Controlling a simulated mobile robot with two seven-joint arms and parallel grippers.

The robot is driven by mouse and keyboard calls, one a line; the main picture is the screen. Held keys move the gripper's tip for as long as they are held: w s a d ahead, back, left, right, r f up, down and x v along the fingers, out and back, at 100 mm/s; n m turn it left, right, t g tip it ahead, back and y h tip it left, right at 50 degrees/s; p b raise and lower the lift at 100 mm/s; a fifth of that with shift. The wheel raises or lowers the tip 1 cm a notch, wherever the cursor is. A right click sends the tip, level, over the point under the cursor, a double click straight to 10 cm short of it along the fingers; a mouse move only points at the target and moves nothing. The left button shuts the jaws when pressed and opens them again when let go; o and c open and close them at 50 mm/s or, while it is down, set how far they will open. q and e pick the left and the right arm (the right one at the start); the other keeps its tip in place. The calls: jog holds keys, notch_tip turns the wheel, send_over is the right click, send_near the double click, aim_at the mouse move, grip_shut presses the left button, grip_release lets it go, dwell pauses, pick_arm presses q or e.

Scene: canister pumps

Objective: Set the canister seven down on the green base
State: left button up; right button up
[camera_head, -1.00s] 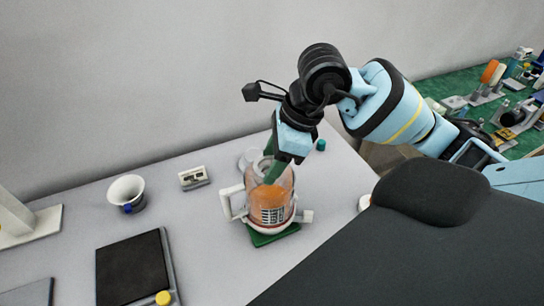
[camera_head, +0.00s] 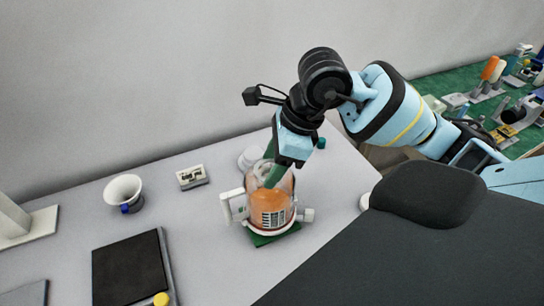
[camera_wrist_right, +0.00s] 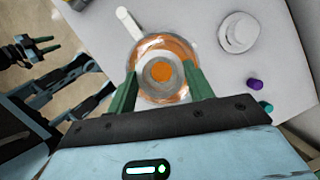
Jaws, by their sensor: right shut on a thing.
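The canister (camera_head: 284,196), clear with an orange filling and a barcode-like label, stands upright in the head view. A white handle sticks out to its left and a white fitting to its right. The green base (camera_head: 262,241) shows under its lower end; I cannot tell whether the two touch. My right gripper (camera_head: 270,172) comes from above and is shut on the canister's upper part. In the right wrist view its green fingers (camera_wrist_right: 162,80) sit on both sides of the round top. My left gripper (camera_wrist_right: 50,44) shows there at the left edge, its fingers apart and empty.
A white round part (camera_wrist_right: 238,33) and a purple cylinder (camera_wrist_right: 254,85) lie near the canister. The table between plate and canister is clear.

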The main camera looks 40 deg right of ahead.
pick_arm(q)
jog(key=shift+s+f, duration=0.2)
jog(key=shift+f, duration=0.15)
pick_arm(e)
jog(key=shift+f, duration=0.35)
jog(key=o, duration=0.9)
pick_arm(q)
jog(key=shift+w, duration=0.3)
pick_arm(e)
jog(key=o, duration=0.6)
jog(key=shift+c, duration=0.2)
pick_arm(q)
jog(key=shift+w+r, duration=0.35)
jog(key=shift+r, duration=0.1)
pick_arm(e)
jog(key=v, duration=0.7)
jog(key=shift+r, duration=0.35)
pick_arm(q)
jog(key=shift+s, duration=0.1)
pick_arm(e)
jog(key=shift+s+d, duration=0.15)
